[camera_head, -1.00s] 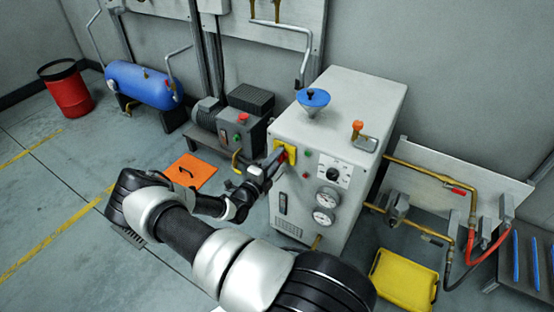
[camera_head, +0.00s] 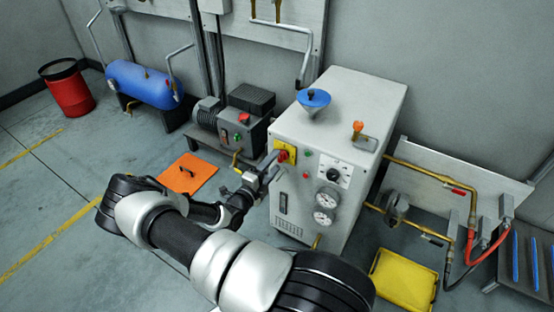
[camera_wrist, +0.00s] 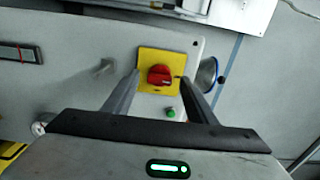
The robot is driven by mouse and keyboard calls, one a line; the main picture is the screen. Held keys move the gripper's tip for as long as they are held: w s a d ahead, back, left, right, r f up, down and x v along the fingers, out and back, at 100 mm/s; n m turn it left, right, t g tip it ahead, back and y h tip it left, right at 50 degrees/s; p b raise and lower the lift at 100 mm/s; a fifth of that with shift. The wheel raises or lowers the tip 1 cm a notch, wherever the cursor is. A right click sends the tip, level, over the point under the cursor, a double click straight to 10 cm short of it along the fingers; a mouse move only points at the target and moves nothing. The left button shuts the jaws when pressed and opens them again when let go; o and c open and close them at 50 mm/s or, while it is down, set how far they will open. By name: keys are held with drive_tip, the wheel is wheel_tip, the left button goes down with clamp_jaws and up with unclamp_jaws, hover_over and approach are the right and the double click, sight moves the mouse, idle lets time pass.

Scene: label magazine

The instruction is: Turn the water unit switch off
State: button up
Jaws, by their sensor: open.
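The water unit is a white cabinet (camera_head: 300,190) in the head view. Its switch is a red rotary knob on a yellow plate (camera_head: 290,146) at the upper left of the front panel. In the wrist view the red knob (camera_wrist: 160,75) sits on the yellow plate (camera_wrist: 148,88), between and beyond my fingers. My gripper (camera_head: 268,168) is open in front of the panel, just below and left of the switch. In the wrist view my gripper's two fingers (camera_wrist: 157,78) stand apart and hold nothing. Whether the fingertips touch the panel I cannot tell.
A green button (camera_wrist: 171,114) is near the switch. The panel also carries a dial (camera_head: 333,174) and gauges (camera_head: 325,207). A blue funnel (camera_head: 313,99) stands on top. A pump (camera_head: 235,120) is to the left, a yellow tray (camera_head: 403,281) to the right. The floor at left is mostly open.

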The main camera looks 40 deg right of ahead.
drive_tip(key=p+v, duration=0.1)
drive_tip(key=v, duration=1.3)
drive_tip(key=shift+s+a+p, duration=0.2)
drive_tip(key=shift+p, duration=0.2)
